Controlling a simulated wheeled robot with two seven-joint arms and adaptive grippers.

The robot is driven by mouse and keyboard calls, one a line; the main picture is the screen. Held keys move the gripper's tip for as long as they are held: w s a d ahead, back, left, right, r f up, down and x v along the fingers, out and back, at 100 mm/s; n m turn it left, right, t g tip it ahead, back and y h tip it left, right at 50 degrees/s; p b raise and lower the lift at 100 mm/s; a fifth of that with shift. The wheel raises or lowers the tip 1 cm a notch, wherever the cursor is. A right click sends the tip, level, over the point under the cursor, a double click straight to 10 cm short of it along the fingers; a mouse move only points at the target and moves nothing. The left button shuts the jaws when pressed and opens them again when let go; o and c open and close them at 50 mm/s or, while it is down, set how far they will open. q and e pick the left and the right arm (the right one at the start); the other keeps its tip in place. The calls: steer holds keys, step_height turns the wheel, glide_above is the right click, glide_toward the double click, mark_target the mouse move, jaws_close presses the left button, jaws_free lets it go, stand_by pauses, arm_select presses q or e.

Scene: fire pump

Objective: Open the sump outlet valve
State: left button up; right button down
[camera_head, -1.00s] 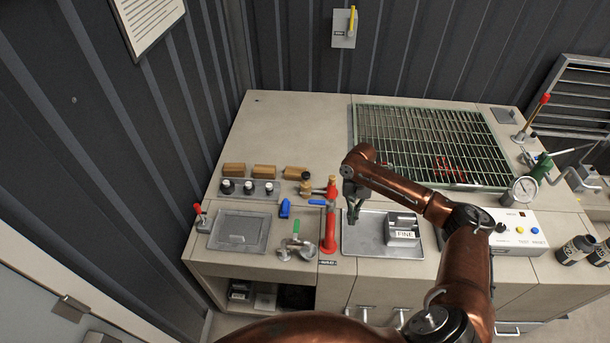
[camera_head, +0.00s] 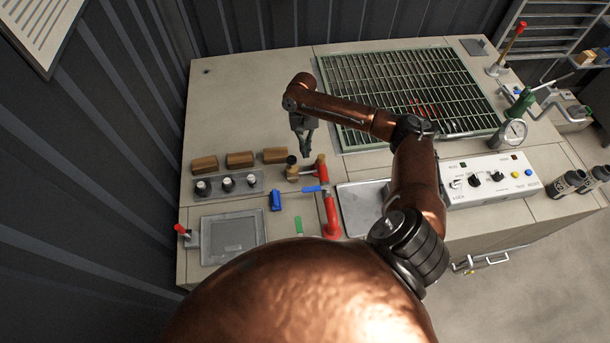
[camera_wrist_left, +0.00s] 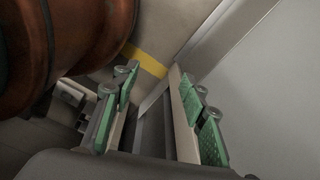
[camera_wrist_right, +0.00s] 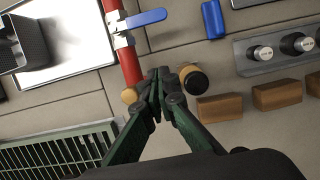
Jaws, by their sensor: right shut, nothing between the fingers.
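A red pipe (camera_head: 330,215) with a blue lever (camera_head: 312,188) runs along the bench; in the right wrist view the blue lever (camera_wrist_right: 148,18) lies across the red pipe (camera_wrist_right: 128,62). Which part is the sump outlet valve is not labelled legibly. A small red-tipped lever (camera_head: 182,231) stands beside a square grey plate (camera_head: 230,237). My right gripper (camera_head: 307,152) is shut and empty above the bench, close to a brass fitting (camera_head: 292,168). In the right wrist view its fingertips (camera_wrist_right: 160,78) are between the pipe's end and the black-and-brass knob (camera_wrist_right: 194,79). My left gripper (camera_wrist_left: 157,88) is open and empty beside a pale panel.
Wooden blocks (camera_head: 240,160) and a strip of black knobs (camera_head: 228,183) lie left of the pipe. A green-edged grating (camera_head: 405,90) fills the back. A control box (camera_head: 490,180) and gauge (camera_head: 513,133) stand at right. My arm covers part of the metal tray (camera_head: 358,205).

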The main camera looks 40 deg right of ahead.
mark_target(316, 189)
steer(key=shift+s+d, duration=0.1)
steer(key=shift+s, duration=0.1)
arm_select(q)
steer(key=r+p, duration=0.3)
steer(key=shift+w+r, duration=0.15)
steer(key=shift+w, duration=0.2)
arm_select(e)
steer(key=s+a+f, duration=0.3)
steer(key=s+f, duration=0.2)
steer(key=f, duration=0.4)
steer(key=shift+s+f, duration=0.3)
steer(key=shift+f, duration=0.05)
steer(key=shift+a, duration=0.1)
